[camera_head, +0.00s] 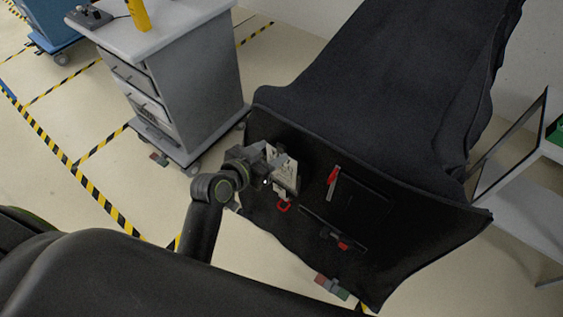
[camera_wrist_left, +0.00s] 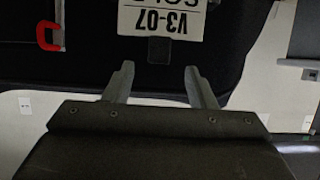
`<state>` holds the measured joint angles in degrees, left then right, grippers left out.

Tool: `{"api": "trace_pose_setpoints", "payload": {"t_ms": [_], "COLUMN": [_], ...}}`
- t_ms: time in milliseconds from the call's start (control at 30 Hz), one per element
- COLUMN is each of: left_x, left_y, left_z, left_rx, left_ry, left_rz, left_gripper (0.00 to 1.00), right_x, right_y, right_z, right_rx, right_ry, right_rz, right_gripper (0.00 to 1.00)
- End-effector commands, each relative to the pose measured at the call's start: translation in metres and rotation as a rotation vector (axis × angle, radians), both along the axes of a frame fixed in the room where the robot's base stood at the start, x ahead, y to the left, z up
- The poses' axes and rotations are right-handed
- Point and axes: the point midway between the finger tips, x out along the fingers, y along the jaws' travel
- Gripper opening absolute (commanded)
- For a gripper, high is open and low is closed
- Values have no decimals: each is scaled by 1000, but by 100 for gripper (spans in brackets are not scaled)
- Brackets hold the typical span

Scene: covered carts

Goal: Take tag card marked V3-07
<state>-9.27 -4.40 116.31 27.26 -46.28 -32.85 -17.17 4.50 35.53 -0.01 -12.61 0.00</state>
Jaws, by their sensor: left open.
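The white tag card (camera_wrist_left: 170,20) reads V3-07, upside down in the left wrist view, and its far part is cut off by the frame. In the head view the pale card (camera_head: 289,178) hangs on the front of the dark cart cover (camera_head: 440,215), partly hidden by my left gripper (camera_head: 277,156). In the left wrist view my left gripper (camera_wrist_left: 160,68) is open and empty. Its fingertips are short of the card's near edge in the picture, one on each side of a small dark tab (camera_wrist_left: 158,50). My right gripper is not in view.
A red hook (camera_wrist_left: 47,36) is left of the card in the wrist view. The cover also carries a red-handled item (camera_head: 333,176) and a dark pocket (camera_head: 358,205). A grey drawer cart (camera_head: 205,80) stands left, a shelf rack (camera_head: 525,215) right.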

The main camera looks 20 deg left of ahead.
Motion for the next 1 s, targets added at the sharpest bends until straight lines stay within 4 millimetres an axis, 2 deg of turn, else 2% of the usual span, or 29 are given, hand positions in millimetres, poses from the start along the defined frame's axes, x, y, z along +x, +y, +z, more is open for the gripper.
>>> {"api": "trace_pose_setpoints", "payload": {"t_ms": [267, 633, 967, 1000], "left_x": [11, 43, 47, 47], "left_y": [-5, -17, -19, -19], "left_z": [-5, -24, -27, -27], "left_rx": [-2, -1, -1, -1], "left_ry": [2, 1, 0, 0], "left_rz": [0, 0, 1, 1], "left_gripper": [51, 51, 51, 48], "right_x": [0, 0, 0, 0], "right_y": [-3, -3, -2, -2], "right_z": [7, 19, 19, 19], "right_rx": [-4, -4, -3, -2], "right_ry": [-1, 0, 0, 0], "right_rz": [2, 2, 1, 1], "right_gripper": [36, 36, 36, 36]}}
